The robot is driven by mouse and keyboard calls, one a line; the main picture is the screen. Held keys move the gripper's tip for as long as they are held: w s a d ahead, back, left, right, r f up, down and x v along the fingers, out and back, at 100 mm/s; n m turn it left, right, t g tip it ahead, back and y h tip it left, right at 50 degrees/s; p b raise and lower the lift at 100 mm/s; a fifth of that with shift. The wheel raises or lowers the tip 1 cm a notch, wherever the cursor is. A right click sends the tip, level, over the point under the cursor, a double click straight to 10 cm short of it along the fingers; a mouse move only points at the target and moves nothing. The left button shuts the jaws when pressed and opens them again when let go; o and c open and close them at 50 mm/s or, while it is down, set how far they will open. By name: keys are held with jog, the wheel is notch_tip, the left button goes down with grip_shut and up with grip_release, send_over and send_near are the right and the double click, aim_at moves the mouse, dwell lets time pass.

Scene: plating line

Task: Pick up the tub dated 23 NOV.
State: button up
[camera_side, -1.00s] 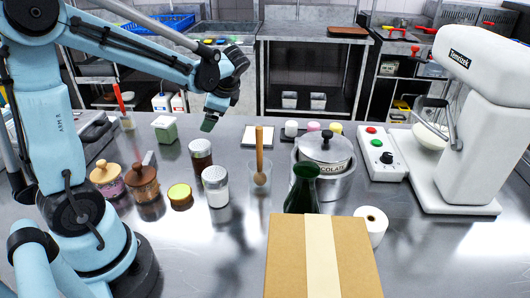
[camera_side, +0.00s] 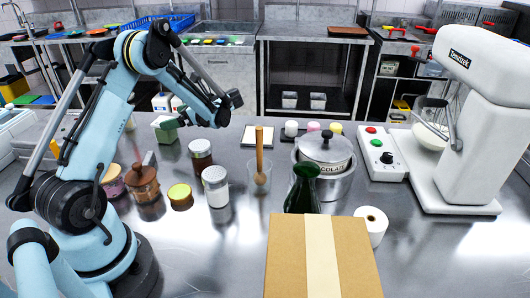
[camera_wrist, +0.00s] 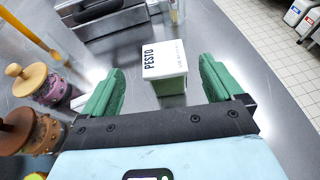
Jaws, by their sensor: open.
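A square tub with a white lid marked PESTO and green sides (camera_wrist: 165,60) lies ahead of my gripper (camera_wrist: 161,66) in the wrist view. Smaller print on its lid is too small to read, so I cannot tell its date. My green fingers are spread wide and empty, one to each side of the tub in that picture, with the tub apparently just beyond their tips. In the side view the tub (camera_side: 161,129) stands at the back left of the steel table, partly hidden by my gripper (camera_side: 178,121).
Wooden-lidded jars (camera_side: 144,180) stand in front of the tub on the table. A brush handle (camera_wrist: 30,35) shows at the wrist view's left.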

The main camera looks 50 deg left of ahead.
aim_at(159, 120)
jog(key=x, duration=0.8)
jog(key=shift+w+a+f, duration=0.1)
jog(key=shift+w+f, duration=0.1)
jog(key=shift+f, duration=0.1)
jog(key=shift+c, duration=0.2)
jog(key=c, duration=1.1)
jog(key=shift+r, duration=0.1)
jog(key=shift+c, duration=0.2)
